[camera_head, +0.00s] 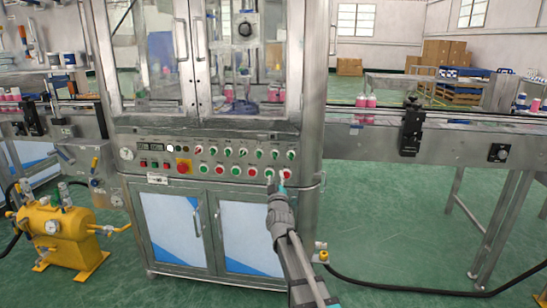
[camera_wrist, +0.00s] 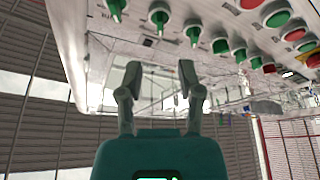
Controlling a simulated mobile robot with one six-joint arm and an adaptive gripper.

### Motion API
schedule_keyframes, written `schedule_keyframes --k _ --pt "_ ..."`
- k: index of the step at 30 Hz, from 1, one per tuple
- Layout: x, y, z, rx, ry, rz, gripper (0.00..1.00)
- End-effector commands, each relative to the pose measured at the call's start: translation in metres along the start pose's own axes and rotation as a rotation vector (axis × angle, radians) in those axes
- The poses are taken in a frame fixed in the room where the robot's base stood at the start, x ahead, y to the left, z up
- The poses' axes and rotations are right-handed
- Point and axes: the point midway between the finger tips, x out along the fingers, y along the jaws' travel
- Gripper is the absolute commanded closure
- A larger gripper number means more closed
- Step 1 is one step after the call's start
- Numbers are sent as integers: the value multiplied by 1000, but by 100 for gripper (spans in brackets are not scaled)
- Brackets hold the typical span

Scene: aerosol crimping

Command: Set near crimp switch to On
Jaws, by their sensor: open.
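The control panel (camera_head: 215,155) on the front of the machine carries rows of red and green knobs and buttons. Their labels are too small to read, so I cannot tell which one is the near crimp switch. My gripper (camera_head: 276,175) is at the panel's lower right, over the lower row. In the wrist view, my gripper (camera_wrist: 160,76) is open with nothing between its fingers. Green pointer knobs, one at the top middle (camera_wrist: 159,17) and one to its right (camera_wrist: 193,31), show just beyond the fingertips. Whether the fingertips touch the panel cannot be told.
A red emergency-stop button (camera_head: 183,166) sits left of the knobs. Cabinet doors (camera_head: 245,225) lie below the panel and glass doors above. A conveyor (camera_head: 455,130) runs off to the right. A yellow tank (camera_head: 62,235) stands at left.

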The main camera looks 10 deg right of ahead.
Motion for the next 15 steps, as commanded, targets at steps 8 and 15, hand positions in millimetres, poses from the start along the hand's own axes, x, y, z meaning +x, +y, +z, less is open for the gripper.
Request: schedule_keyframes --k 8,15 --pt "47 0 -2 -1 0 0 53" --pt "82 0 -2 0 0 -1 53"
